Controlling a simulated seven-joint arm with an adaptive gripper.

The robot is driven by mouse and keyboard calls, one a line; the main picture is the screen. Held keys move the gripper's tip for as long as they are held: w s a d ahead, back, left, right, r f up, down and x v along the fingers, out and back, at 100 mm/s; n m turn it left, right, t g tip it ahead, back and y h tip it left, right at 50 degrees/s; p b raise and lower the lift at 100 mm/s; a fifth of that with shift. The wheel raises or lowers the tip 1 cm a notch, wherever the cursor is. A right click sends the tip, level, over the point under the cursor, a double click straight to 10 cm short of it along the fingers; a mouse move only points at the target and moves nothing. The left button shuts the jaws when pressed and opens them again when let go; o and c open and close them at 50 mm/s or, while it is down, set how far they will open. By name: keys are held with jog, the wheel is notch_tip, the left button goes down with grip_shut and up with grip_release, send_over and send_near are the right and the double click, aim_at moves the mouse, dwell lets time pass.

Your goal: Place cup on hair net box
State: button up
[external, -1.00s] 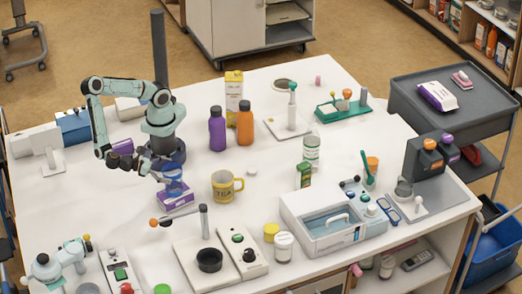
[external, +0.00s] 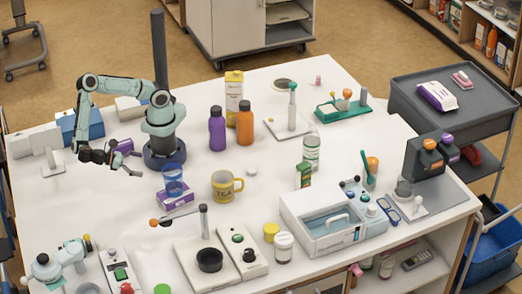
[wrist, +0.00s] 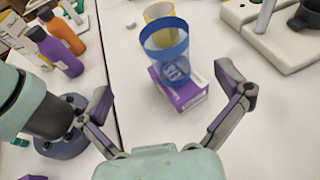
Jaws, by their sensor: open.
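A translucent blue cup (external: 173,178) stands upright on top of a small purple and white box (external: 176,198), which looks like the hair net box. In the wrist view the blue cup (wrist: 165,62) rests on the purple box (wrist: 182,95), towards its left part. My gripper (external: 135,160) is open and empty, apart from the cup, to its upper left in the external view. In the wrist view the spread fingers of my gripper (wrist: 166,100) show on both sides with the box and cup beyond them.
A yellow mug (external: 223,187) stands right of the box, near it. Purple (external: 217,130) and orange (external: 245,124) bottles stand behind. A device with an orange-tipped lever (external: 203,222) is in front of the box. The tabletop left of the box is clear.

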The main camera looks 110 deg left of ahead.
jog(key=w+a+r+n+g, duration=0.1)
jog(key=w+a+n+g, duration=0.5)
jog(key=a+n, duration=0.15)
jog(key=w+a+n+g, duration=0.5)
jog(key=a+n+g, duration=0.1)
jog(key=a, duration=0.3)
jog(key=s+a+r+n+h, duration=0.2)
jog(key=s+a+n+h, duration=0.1)
jog(key=a+n, duration=0.4)
jog(key=s+a+r+n+h, duration=0.2)
jog(key=s+a+n+h, duration=0.1)
jog(key=a+n, duration=0.4)
jog(key=s+n, duration=0.1)
jog(key=n, duration=0.2)
jog(key=shift+a+r+n, duration=0.15)
jog(key=shift+r+n, duration=0.1)
jog(key=shift+n, duration=0.1)
